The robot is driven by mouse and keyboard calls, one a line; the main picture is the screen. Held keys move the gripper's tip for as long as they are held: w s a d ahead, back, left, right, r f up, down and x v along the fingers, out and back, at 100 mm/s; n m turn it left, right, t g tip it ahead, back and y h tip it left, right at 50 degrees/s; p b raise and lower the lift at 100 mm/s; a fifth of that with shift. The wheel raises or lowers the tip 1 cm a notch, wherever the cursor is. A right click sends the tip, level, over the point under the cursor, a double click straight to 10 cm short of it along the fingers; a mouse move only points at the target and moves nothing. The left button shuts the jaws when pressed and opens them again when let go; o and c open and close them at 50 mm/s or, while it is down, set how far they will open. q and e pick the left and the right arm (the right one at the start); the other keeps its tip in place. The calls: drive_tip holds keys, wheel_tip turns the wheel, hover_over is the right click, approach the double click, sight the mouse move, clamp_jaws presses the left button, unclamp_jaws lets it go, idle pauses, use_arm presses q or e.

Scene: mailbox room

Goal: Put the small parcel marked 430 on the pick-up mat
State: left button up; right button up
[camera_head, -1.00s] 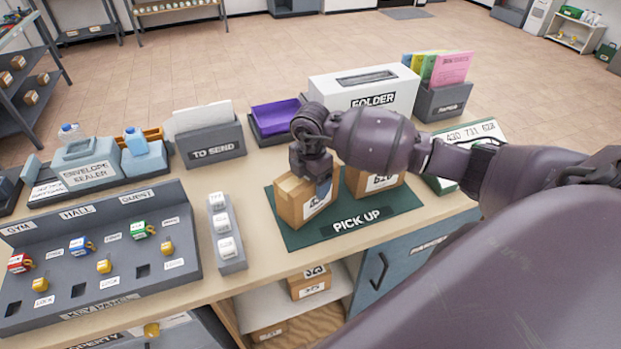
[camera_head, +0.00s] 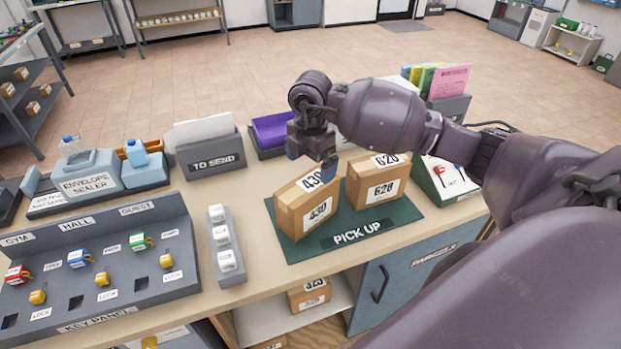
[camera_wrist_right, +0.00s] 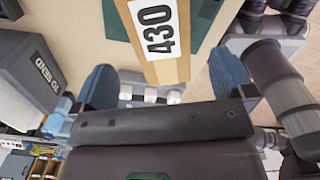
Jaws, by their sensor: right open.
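The small parcel marked 430 (camera_head: 297,216) is a brown box with white labels. It rests upright on the left part of the green pick-up mat (camera_head: 395,230). A second parcel marked 620 (camera_head: 365,194) stands on the mat to its right. My right gripper (camera_head: 311,160) is open and empty just above parcel 430. In the right wrist view, the parcel's label (camera_wrist_right: 158,28) shows ahead of the spread fingers (camera_wrist_right: 165,82), with no finger closed on it. My left gripper is not in view.
A key panel (camera_head: 95,262) and a narrow strip of white switches (camera_head: 225,245) lie left of the mat. The TO SEND box (camera_head: 210,155) and a purple tray (camera_head: 275,130) stand behind. A lower shelf (camera_head: 262,315) holds another parcel (camera_head: 310,295).

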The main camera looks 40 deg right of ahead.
drive_tip(key=shift+r, duration=1.5)
drive_tip(key=shift+s+f, duration=0.1)
